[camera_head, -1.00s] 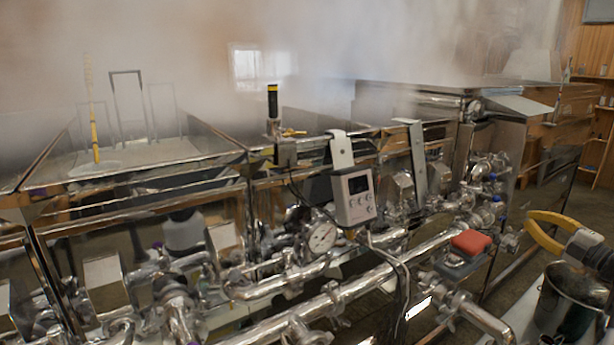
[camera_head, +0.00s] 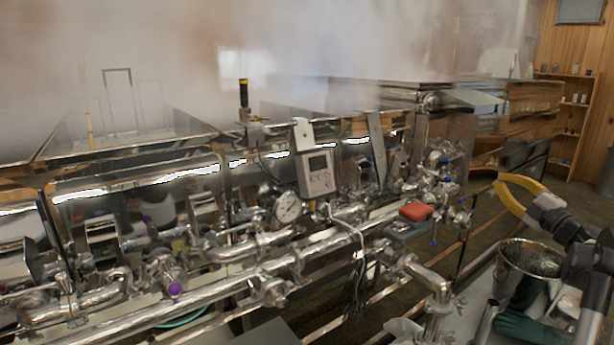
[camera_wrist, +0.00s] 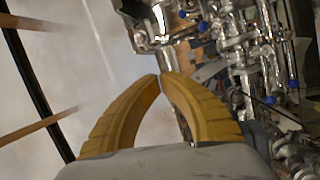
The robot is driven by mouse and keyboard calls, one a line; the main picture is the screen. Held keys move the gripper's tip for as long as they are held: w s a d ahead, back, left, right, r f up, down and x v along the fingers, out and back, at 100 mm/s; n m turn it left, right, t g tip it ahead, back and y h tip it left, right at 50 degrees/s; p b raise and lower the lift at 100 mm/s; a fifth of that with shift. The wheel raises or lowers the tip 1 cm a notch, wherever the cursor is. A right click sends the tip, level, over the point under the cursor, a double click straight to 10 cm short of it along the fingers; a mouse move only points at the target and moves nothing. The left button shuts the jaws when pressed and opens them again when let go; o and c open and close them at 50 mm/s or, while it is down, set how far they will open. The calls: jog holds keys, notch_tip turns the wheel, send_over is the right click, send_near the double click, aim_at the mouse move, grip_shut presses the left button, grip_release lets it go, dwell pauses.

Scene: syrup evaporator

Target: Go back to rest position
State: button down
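My gripper (camera_head: 499,181) is at the right of the head view, its yellow fingers pointing left. In the wrist view the two fingertips (camera_wrist: 161,76) meet with nothing between them. The gripper is shut and empty. It is right of the evaporator's pipes, in front of the shelves in the picture. The red-topped grey block (camera_head: 415,213) on the pipework is left of it and apart from it.
The steaming evaporator (camera_head: 125,148) with pipes, a gauge (camera_head: 287,208) and a grey control box (camera_head: 318,174) fills the left and middle. A metal bucket (camera_head: 531,259) stands below my gripper, near green gloves (camera_head: 522,323). Wooden shelves (camera_head: 573,103) stand at the back right.

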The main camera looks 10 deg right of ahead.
jog(key=s+a+r+m+g+h+b, duration=0.1)
jog(key=a+r+m+h, duration=0.35)
jog(key=a+m, duration=0.2)
jog(key=s+a+r+m+h+b, duration=0.1)
jog(key=a+r+m+h+b, duration=0.1)
jog(key=a+r+m+h, duration=0.45)
jog(key=s+a+f+m+g+y+b, duration=0.1)
jog(key=s+a+f+g+y, duration=0.3)
jog(key=s+a+f, duration=1.1)
jog(key=s+a+f+m+g+y+b, duration=0.2)
jog(key=s+a+f+g, duration=0.6)
jog(key=s+a+f, duration=0.7)
jog(key=a+f+m+y, duration=0.1)
jog(key=a+f+y, duration=0.1)
jog(key=a+f, duration=0.1)
jog(key=shift+s+f, duration=0.2)
jog(key=shift+f, duration=0.7)
